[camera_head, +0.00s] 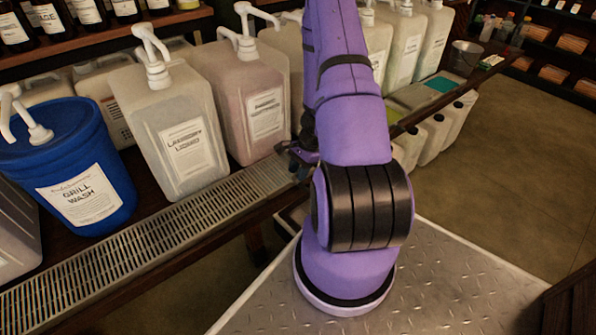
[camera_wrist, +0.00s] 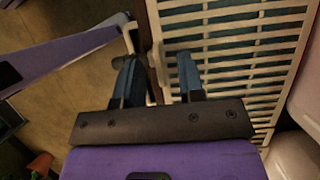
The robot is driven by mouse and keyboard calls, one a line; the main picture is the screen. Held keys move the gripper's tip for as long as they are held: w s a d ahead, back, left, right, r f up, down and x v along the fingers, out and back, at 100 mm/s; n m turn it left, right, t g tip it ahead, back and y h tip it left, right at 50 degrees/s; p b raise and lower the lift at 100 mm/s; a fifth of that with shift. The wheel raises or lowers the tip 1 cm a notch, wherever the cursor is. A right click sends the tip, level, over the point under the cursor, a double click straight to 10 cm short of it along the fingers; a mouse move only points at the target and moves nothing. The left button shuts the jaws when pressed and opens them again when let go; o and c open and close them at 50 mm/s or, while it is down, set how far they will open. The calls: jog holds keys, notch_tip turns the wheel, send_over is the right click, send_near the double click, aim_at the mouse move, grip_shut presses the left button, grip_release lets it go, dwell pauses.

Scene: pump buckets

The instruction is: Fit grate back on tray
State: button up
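The long slotted metal grate (camera_head: 150,242) runs along the shelf front, below the pump buckets. It fills the right of the wrist view (camera_wrist: 235,45). A tray beneath it cannot be told apart from it, and I cannot tell how the grate is seated. My gripper (camera_wrist: 158,80) is open, with its two dark blue fingers apart. In the wrist view the right finger overlaps the grate's slats and the left finger lies outside its near edge. Contact cannot be told. In the head view my gripper (camera_head: 297,153) is small and dark at the grate's far part, partly hidden by my arm.
A blue grill wash bucket (camera_head: 70,165), a clear laundry jug (camera_head: 170,125) and a pinkish jug (camera_head: 245,100) stand just behind the grate. White canisters (camera_head: 440,130) sit lower at right. Open floor (camera_head: 500,180) lies beyond them.

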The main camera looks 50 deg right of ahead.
jog(key=w+v, duration=0.1)
jog(key=v, duration=0.9)
jog(key=shift+s+r, duration=0.35)
jog(key=shift+s, duration=0.1)
jog(key=shift+d, duration=0.15)
